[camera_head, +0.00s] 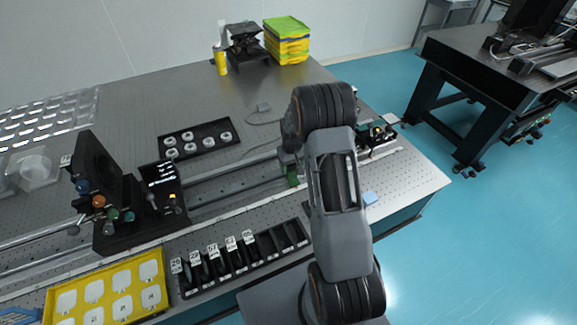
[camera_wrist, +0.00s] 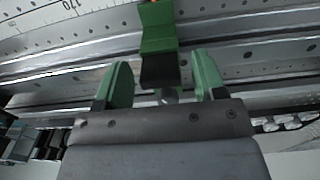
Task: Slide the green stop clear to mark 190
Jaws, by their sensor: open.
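The green stop (camera_wrist: 158,28) sits on the rail in the wrist view, with a dark block at its lower end. It also shows in the head view (camera_head: 292,175), just left of my arm. My gripper (camera_wrist: 162,68) is open. Its two green fingers stand left and right of the stop's lower end, with gaps on both sides and nothing held. In the head view my wrist hides most of the gripper. A scale strip with an upside-down "170" (camera_wrist: 70,4) shows at the top left of the wrist view. Mark 190 is not readable.
A black optical mount (camera_head: 100,190) stands at the rail's left part. Another small device (camera_head: 375,138) is at its right end. A black rack with numbered slots (camera_head: 240,255) and a yellow tray (camera_head: 105,290) lie in front. The rail (camera_head: 235,180) between mount and stop looks clear.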

